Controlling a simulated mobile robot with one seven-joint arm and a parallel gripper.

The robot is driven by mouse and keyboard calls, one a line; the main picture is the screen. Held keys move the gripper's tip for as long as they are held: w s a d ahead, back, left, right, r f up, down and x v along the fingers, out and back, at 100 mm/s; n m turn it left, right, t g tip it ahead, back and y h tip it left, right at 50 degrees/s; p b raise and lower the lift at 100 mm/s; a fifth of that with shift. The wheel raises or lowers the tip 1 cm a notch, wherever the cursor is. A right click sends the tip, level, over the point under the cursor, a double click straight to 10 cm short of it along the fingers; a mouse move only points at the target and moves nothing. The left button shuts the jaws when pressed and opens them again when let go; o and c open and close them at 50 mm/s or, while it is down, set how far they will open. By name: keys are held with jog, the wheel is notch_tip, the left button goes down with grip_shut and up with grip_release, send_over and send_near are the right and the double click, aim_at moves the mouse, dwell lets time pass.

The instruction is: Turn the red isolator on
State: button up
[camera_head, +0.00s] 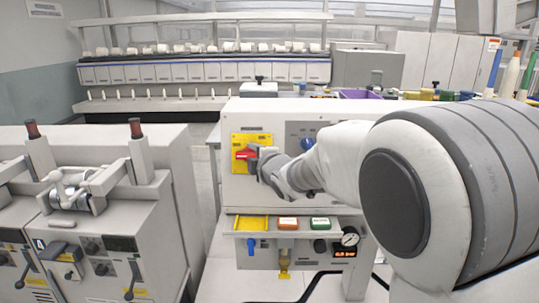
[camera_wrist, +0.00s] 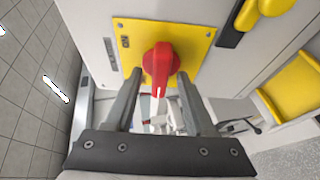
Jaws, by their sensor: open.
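The red isolator (camera_wrist: 161,66) is a rotary handle on a yellow plate (camera_wrist: 198,45) in the wrist view. Its long grip points down toward my gripper in that picture, with a pale mark at its tip. In the head view the red isolator (camera_head: 244,154) shows on the yellow plate (camera_head: 262,138) at the left of the pale machine's front. My gripper (camera_wrist: 158,95) is open, with one finger on each side of the red handle. I cannot tell whether either finger touches it. In the head view my gripper (camera_head: 262,168) is at the plate and hides part of it.
A blue knob (camera_head: 308,143) is right of the plate. A machine with levers (camera_head: 95,245) stands left, across a narrow gap.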

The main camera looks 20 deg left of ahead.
jog(key=shift+w+a+f, duration=0.1)
jog(key=shift+w+a, duration=0.05)
jog(key=shift+w, duration=0.1)
jog(key=shift+c, duration=0.2)
grip_shut()
